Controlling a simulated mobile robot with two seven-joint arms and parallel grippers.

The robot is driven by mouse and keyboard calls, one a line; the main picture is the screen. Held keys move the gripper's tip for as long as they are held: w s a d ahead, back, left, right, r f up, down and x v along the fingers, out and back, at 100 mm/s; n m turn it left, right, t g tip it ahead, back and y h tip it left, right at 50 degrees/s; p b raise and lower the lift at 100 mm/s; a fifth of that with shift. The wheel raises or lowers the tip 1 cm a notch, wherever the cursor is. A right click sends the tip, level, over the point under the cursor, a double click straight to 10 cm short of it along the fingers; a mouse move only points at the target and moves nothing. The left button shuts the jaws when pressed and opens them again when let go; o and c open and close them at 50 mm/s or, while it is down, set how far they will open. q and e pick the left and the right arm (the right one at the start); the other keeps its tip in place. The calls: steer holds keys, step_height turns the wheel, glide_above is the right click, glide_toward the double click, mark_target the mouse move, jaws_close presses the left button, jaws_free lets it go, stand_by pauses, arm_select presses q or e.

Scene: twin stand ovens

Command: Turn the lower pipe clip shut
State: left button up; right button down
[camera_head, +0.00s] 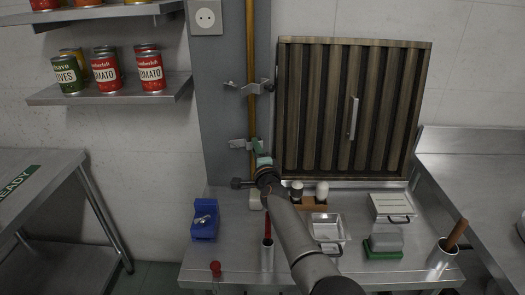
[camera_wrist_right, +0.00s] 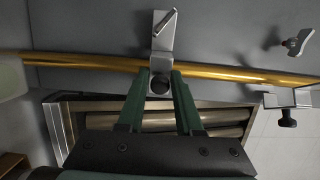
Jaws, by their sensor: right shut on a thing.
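The lower pipe clip (camera_head: 238,143) is a silver bracket at the brass pipe (camera_head: 251,60). In the right wrist view the lower clip (camera_wrist_right: 162,42) lies across the pipe (camera_wrist_right: 95,61), with a slim lever at its far end and a dark round knob (camera_wrist_right: 159,84) at its near end. My right gripper (camera_wrist_right: 160,80) has its green fingers closed around the knob end. In the head view my right gripper (camera_head: 256,146) is at the clip, just right of the pipe, and partly hides it. My left gripper is out of view.
An upper clip (camera_head: 250,88) sits higher on the pipe. A ribbed panel (camera_head: 350,105) hangs close to the right. Below is a steel table (camera_head: 225,255) with a blue holder (camera_head: 205,220), trays and a red-handled tool. A shelf of cans (camera_head: 115,93) is at left.

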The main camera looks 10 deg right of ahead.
steer(key=shift+a, duration=0.1)
stand_by(0.5)
steer(key=c, duration=0.7)
jaws_free()
steer(key=shift+s, duration=0.1)
